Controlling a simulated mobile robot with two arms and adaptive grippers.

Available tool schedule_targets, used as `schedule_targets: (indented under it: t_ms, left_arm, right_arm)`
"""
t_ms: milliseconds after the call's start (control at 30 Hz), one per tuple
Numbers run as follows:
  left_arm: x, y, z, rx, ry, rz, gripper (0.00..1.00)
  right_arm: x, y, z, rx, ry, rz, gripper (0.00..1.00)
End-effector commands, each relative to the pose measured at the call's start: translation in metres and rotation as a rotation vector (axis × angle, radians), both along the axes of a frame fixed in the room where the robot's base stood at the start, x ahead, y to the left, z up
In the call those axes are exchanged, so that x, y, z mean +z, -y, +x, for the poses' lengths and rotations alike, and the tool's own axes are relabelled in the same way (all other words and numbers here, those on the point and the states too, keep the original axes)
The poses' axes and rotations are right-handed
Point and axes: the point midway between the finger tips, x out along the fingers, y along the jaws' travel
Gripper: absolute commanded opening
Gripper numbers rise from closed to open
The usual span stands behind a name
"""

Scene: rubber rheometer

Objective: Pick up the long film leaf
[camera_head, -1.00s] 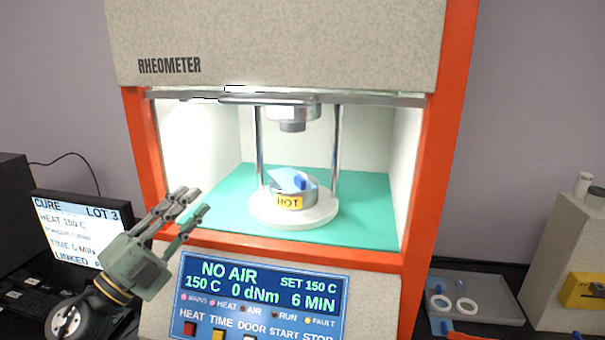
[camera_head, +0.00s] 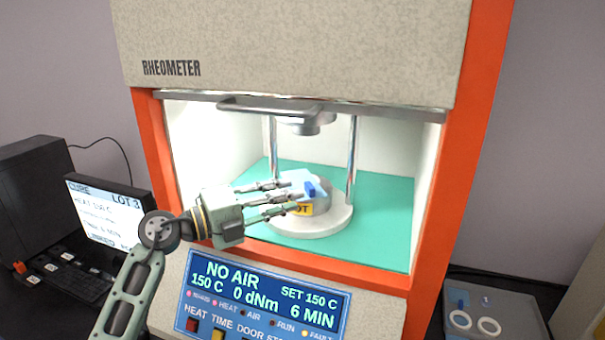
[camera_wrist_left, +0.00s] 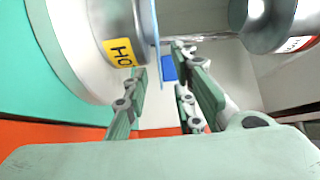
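A light blue film leaf (camera_head: 297,177) with a dark blue tab (camera_head: 310,189) lies on the round metal lower die inside the rheometer chamber. In the left wrist view the film (camera_wrist_left: 155,22) shows as a thin edge on, and the tab (camera_wrist_left: 169,68) sticks out between the fingers. My left gripper (camera_head: 288,197) reaches into the chamber from the left, with its fingers spread beside the tab. It is open and holds nothing. The fingers hide part of the die and its yellow HOT label (camera_head: 300,209). My right gripper is not in view.
Two metal columns (camera_head: 352,150) flank the die on a white round base (camera_head: 322,226). The upper die (camera_head: 304,126) hangs above. The door handle bar (camera_head: 270,108) crosses the opening's top. A grey tray (camera_head: 520,305) with white rings (camera_head: 489,326) stands at right.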

Motion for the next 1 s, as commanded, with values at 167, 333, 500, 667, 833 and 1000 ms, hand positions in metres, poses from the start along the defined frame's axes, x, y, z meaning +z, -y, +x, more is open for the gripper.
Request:
schedule_targets:
  t_ms: [167,333,500,667,833,1000]
  left_arm:
    - [0.000,0.012,0.006,0.000,0.000,0.001,0.24]
    - [-0.001,0.012,0.006,0.000,0.000,0.001,0.24]
    - [-0.001,0.012,0.006,0.000,0.001,0.000,0.12]
    - [-0.001,0.012,0.006,0.000,0.000,0.000,0.00]
    - [-0.001,0.012,0.006,0.000,0.000,0.000,0.00]
    - [-0.001,0.012,0.006,0.001,0.000,0.000,0.00]
  right_arm:
    - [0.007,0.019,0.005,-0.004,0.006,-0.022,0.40]
    - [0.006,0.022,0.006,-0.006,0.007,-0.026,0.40]
    - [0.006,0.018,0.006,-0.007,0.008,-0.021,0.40]
    - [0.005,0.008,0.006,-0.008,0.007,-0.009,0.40]
    - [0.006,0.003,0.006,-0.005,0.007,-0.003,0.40]
    - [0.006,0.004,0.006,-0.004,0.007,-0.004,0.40]
